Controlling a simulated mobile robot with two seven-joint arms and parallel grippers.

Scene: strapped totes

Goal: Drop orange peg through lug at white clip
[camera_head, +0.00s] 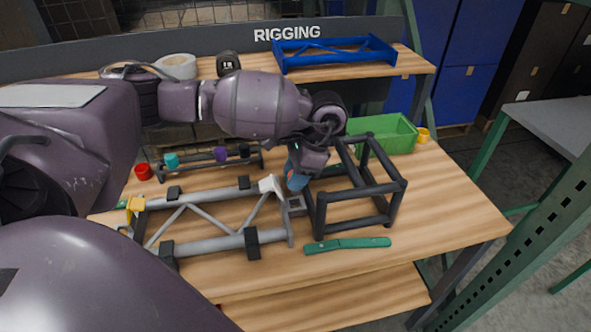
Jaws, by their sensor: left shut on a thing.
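A grey tubular frame (205,245) lies on the wooden workbench. A white clip (270,186) is at its far right corner and a yellow clip (136,205) at its left end. My left gripper (297,182) reaches down just right of the white clip, close to it. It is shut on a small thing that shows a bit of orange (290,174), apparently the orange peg. The gripper and wrist hide most of the peg. The lug cannot be made out clearly, and I cannot tell whether the peg is in it. My right gripper is not in view.
A black cube frame (401,187) stands right of the gripper. A rack (210,164) with teal and purple pieces and a red piece (143,172) are behind. A green bin (385,136) is at back right. The bench's right front is clear.

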